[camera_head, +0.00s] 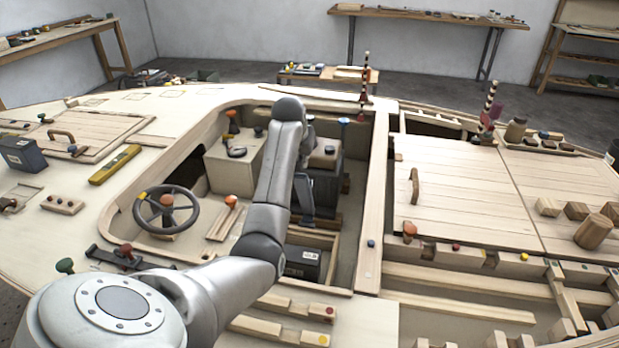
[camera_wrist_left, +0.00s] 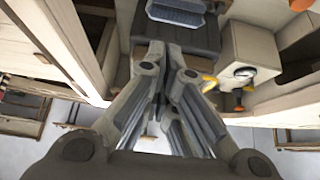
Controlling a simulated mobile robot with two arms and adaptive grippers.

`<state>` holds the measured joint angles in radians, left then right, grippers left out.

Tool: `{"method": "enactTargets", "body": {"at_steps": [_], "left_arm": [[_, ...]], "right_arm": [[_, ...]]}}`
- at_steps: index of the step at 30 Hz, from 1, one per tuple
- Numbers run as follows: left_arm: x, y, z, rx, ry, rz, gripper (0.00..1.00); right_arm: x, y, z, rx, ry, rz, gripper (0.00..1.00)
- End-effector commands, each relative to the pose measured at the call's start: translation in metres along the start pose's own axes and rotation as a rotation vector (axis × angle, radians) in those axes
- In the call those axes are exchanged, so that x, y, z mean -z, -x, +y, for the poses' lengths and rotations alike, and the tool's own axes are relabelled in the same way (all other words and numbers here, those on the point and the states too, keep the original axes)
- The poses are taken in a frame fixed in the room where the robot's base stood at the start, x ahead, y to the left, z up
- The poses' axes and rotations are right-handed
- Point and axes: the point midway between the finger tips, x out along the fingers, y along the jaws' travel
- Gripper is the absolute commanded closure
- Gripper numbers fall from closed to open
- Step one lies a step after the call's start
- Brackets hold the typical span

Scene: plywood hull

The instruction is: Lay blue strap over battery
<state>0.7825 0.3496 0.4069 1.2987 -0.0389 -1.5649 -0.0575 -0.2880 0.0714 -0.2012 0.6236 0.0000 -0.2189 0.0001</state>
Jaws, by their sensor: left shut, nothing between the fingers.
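My left gripper (camera_head: 305,212) hangs down inside the cockpit, past the bend of my grey arm. In the left wrist view the gripper (camera_wrist_left: 158,118) has its fingers together and holds nothing. A black box with a pale label (camera_head: 302,262), which looks like a battery, sits low in the cockpit, below and nearer than the gripper. A similar black box (camera_head: 22,154) stands on the deck at far left. No blue strap can be made out for sure. A ribbed blue-grey piece (camera_wrist_left: 176,13) lies on a dark block (camera_wrist_left: 178,38) in the wrist view. My right gripper is out of view.
The cockpit's raised plywood rim (camera_head: 368,240) surrounds the gripper. A steering wheel (camera_head: 167,209) and an orange knob (camera_head: 231,201) stand left of it. A pale box (camera_head: 236,160) and a striped post (camera_head: 363,77) are farther back. Hatch panels (camera_head: 460,190) lie right.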

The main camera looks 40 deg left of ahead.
Motion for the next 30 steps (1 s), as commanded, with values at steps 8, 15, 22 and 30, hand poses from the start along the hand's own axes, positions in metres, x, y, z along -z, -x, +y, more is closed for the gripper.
{"method": "enactTargets", "body": {"at_steps": [8,15,22,30], "left_arm": [[0.002,-0.002,-0.001,-0.005,0.009,0.003,1.0],[0.002,-0.004,-0.001,-0.005,0.008,0.003,1.0],[0.001,-0.028,-0.001,-0.005,0.007,0.0,1.0],[0.001,-0.068,-0.001,-0.005,0.007,0.0,1.0]], "right_arm": [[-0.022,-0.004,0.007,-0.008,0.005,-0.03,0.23],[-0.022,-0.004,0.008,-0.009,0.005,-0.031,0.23],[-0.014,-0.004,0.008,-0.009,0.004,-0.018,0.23],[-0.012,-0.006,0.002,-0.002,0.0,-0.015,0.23]]}}
